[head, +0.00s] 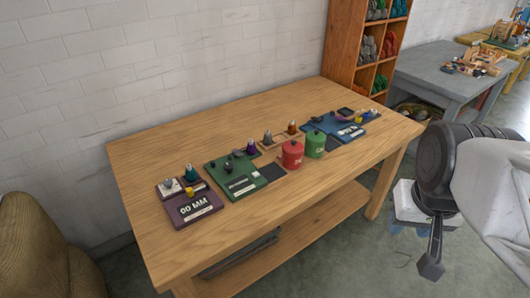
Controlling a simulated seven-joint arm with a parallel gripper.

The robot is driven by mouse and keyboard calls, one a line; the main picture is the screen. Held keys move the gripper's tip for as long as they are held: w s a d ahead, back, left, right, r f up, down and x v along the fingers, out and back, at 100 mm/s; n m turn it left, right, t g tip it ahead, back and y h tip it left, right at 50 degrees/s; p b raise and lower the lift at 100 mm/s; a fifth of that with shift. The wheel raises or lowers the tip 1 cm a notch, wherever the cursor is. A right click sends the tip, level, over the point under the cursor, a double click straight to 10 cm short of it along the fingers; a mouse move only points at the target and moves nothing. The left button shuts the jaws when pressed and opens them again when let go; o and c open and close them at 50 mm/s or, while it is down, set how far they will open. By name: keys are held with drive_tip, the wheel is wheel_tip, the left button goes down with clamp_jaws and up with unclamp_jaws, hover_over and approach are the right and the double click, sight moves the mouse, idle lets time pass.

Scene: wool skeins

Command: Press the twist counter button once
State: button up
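Several small panels with knobs stand in a row on the wooden table (150,155). A purple panel (205,211) at the left shows "00 MM" and has a yellow knob (190,193). A green panel (222,165) with dark knobs and a small light label is in the middle. A blue panel (350,134) with a light label is at the right. I cannot tell which of them is the twist counter, and its button is too small to make out. My gripper (431,262) seems to hang at the lower right, off the table; its opening is not clear.
The table's left end is clear. A shelf (345,45) of skeins and a grey table (430,75) are behind.

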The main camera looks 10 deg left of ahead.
clamp_jaws()
idle(1.2)
